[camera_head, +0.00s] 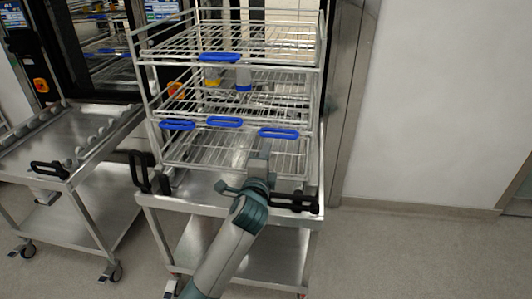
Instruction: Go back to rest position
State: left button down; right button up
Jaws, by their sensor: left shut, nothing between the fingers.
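My left arm rises from the bottom of the head view. My left gripper (262,150) is shut with nothing in it. It appears in front of the lowest basket of the wire rack (315,75), just below a blue handle (278,133). Whether it touches the rack cannot be told. My right gripper is not in view.
The tiered rack stands on a steel cart (228,205) with black handles, in front of a washer opening. A second steel cart (60,140) stands at the left by another washer (90,45). The floor at the right (400,255) is clear, beside a white wall (450,90).

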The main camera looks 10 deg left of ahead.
pick_arm(q)
jog(key=s+a+f+n+g, duration=0.1)
jog(key=s+f+g, duration=0.15)
jog(key=f, duration=0.95)
jog(key=s+a+f+n+g, duration=0.2)
jog(key=s+f, duration=0.1)
jog(key=f, duration=0.9)
jog(key=s+a+f+n+g, duration=0.1)
jog(key=s+f+g, duration=0.1)
jog(key=f, duration=1)
jog(key=s+a+f+n+g, duration=0.2)
jog(key=s+f+n, duration=0.1)
jog(key=s+f, duration=0.8)
jog(key=s+a+f+n+g, duration=0.2)
jog(key=s+a+f, duration=0.1)
jog(key=s+f, duration=0.75)
jog(key=s+a+f+n+g, duration=0.2)
jog(key=s+a+f+g, duration=0.1)
jog(key=s+f, duration=0.8)
jog(key=s+a+f+n+g, duration=0.1)
jog(key=s+f, duration=0.1)
jog(key=s, duration=0.8)
jog(key=s+a+f+n+g, duration=0.1)
jog(key=s+a+f+n, duration=0.1)
jog(key=s, duration=0.7)
jog(key=s+a+f+n+g, duration=0.1)
jog(key=s+f+n, duration=0.1)
jog(key=s, duration=0.8)
jog(key=shift+s+a+f+y, duration=0.3)
jog(key=shift+a+f, duration=0.05)
